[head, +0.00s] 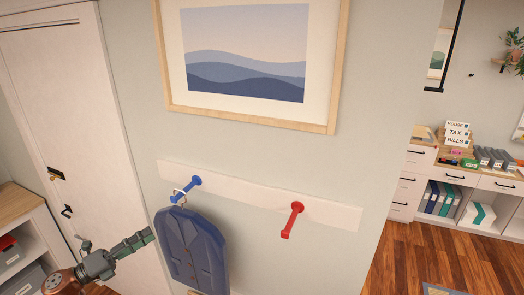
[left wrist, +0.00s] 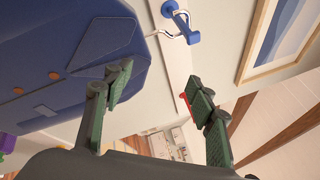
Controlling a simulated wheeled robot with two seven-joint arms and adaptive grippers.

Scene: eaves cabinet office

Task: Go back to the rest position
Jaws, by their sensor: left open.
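My left gripper (head: 142,241) shows at the lower left in the head view, beside the left edge of a blue jacket (head: 190,252). In the left wrist view its two green fingers (left wrist: 160,88) are spread, with nothing between them. The jacket hangs from the blue hook (head: 187,190) by a white hanger (head: 178,196). The jacket (left wrist: 70,60) also fills the upper left of the left wrist view, apart from the fingers as far as I can see. My right gripper is in neither view.
A white rail (head: 255,200) on the wall also bears an empty red hook (head: 292,220). A framed picture (head: 330,112) hangs above. A white door (head: 90,110) and a low shelf (head: 18,205) stand left. Drawers and shelves (head: 405,190) stand right, beyond open wooden floor (head: 430,265).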

